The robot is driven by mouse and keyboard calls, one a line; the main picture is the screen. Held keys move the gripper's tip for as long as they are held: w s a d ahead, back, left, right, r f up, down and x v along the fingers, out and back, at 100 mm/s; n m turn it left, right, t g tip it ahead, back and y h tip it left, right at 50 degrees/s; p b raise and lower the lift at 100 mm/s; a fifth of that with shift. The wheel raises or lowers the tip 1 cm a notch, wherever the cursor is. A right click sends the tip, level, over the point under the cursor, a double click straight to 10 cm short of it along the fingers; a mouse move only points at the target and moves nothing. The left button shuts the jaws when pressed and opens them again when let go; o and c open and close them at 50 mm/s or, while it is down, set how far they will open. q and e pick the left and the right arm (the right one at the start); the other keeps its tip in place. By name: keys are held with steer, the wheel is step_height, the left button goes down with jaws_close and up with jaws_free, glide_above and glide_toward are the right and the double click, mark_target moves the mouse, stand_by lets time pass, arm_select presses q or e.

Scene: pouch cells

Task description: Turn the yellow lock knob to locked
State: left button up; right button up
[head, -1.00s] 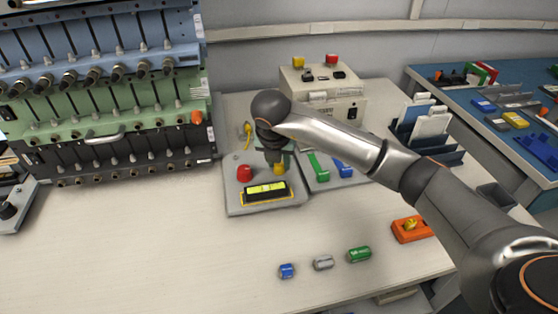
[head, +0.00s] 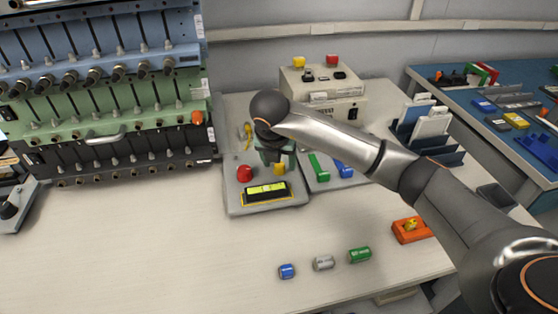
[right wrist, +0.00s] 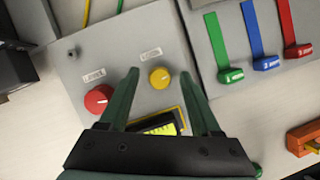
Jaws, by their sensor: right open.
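The yellow knob (head: 279,169) stands on a grey panel (head: 232,204), right of a red knob (head: 244,174) and behind a lit yellow-green display (head: 266,188). In the right wrist view the yellow knob (right wrist: 160,77) is round, with a small label above it that I cannot read surely. My right gripper (head: 274,160) is over the panel, pointing down. In the right wrist view its open fingers (right wrist: 160,74) lie on either side of the knob, with gaps on both sides; nothing is held. Contact cannot be seen. My left gripper is not in view.
Green and blue levers (head: 318,167) sit on a plate just right of the panel. An orange block with a yellow top (head: 411,229) and several small cylinders (head: 323,263) lie on the table. A cell rack (head: 105,90) stands left. The front left table is clear.

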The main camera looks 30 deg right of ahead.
steer(key=p+v, duration=0.2)
steer(key=v, duration=1)
steer(key=shift+s+r+p, duration=0.15)
steer(key=shift+r+p, duration=0.1)
steer(key=shift+p, duration=0.15)
